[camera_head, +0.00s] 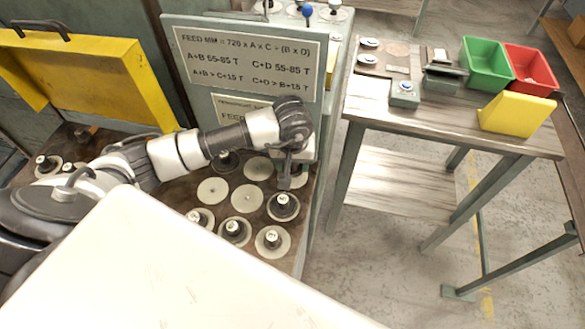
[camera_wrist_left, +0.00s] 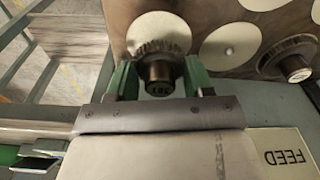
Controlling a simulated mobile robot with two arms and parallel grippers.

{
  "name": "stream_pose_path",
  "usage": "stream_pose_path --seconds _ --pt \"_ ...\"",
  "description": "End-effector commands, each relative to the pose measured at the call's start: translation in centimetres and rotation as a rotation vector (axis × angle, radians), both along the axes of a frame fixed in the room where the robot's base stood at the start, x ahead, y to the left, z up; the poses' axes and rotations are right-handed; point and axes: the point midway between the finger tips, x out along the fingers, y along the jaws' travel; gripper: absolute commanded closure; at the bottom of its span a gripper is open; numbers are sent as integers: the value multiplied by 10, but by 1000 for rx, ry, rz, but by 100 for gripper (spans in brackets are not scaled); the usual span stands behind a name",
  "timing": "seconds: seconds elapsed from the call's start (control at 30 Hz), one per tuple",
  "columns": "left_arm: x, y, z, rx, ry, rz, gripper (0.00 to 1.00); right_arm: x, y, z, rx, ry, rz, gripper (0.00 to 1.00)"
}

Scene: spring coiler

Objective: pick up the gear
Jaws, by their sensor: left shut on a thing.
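A dark toothed gear (camera_wrist_left: 164,46) with a hub carrying a printed label sits between the green fingers of my left gripper (camera_wrist_left: 160,78) in the left wrist view. In the head view my left gripper (camera_head: 287,178) points down over the right part of the brown board, and the held gear is mostly hidden there. My right gripper is not in view.
Several other gears on pale discs, such as one gear (camera_head: 283,206), stand close by on the brown board (camera_head: 165,205). A sign panel (camera_head: 250,62) rises behind my arm. A table (camera_head: 375,98) at right holds a green bin (camera_head: 487,62) and a red bin (camera_head: 530,70).

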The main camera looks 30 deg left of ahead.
Motion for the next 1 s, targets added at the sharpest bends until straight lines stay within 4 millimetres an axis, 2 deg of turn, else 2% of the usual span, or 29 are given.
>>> stream_pose_path --seconds 0.07,0.3,0.5,0.7,1.0 --pt "1 -5 14 -2 -8 -6 80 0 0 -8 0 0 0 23" --pt "-9 -58 44 -3 -7 -8 80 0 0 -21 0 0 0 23" --pt "-16 -93 66 -2 -6 -5 80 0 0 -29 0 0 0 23" --pt "-19 -111 77 -1 -2 -2 80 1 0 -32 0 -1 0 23" --pt "-21 -115 81 0 -1 0 80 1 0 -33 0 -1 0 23"
